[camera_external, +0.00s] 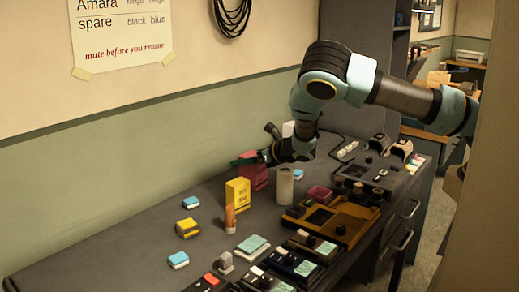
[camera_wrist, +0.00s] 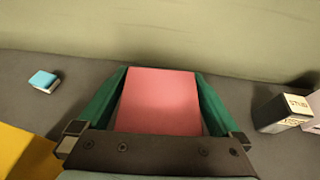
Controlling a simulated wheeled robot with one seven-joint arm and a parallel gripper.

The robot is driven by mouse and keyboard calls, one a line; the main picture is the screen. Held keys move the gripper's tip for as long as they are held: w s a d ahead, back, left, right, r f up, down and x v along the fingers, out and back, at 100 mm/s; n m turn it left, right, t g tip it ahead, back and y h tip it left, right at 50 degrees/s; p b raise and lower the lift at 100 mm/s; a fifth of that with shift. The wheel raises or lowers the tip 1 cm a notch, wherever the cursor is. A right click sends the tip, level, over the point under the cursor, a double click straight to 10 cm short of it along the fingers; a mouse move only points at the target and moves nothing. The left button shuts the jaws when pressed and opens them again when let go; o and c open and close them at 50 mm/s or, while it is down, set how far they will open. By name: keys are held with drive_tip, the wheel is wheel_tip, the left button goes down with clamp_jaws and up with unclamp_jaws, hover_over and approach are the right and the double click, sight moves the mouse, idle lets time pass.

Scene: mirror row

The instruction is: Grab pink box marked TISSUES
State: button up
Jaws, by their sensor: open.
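A pink box (camera_external: 257,180) stands on the dark counter near the wall, behind a yellow box. In the wrist view the pink box (camera_wrist: 160,100) shows a plain pink face, and no lettering on it can be read. My gripper (camera_wrist: 161,76) is open, with one green finger along each side of the pink box. Whether the fingers touch it is unclear. In the external view my gripper (camera_external: 254,158) is at the pink box and partly covers it.
The yellow box (camera_external: 237,192) stands close in front, with an orange cylinder (camera_external: 230,218) beside it. A pale cylinder (camera_external: 285,185) is just right. Small blue and yellow blocks (camera_external: 188,228) lie left. A lettered box (camera_wrist: 285,110) stands right of my gripper. Consoles fill the counter's right side.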

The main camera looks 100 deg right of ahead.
drive_tip(key=shift+w+f, duration=0.1)
drive_tip(key=c, duration=1.1)
drive_tip(key=shift+c, duration=0.2)
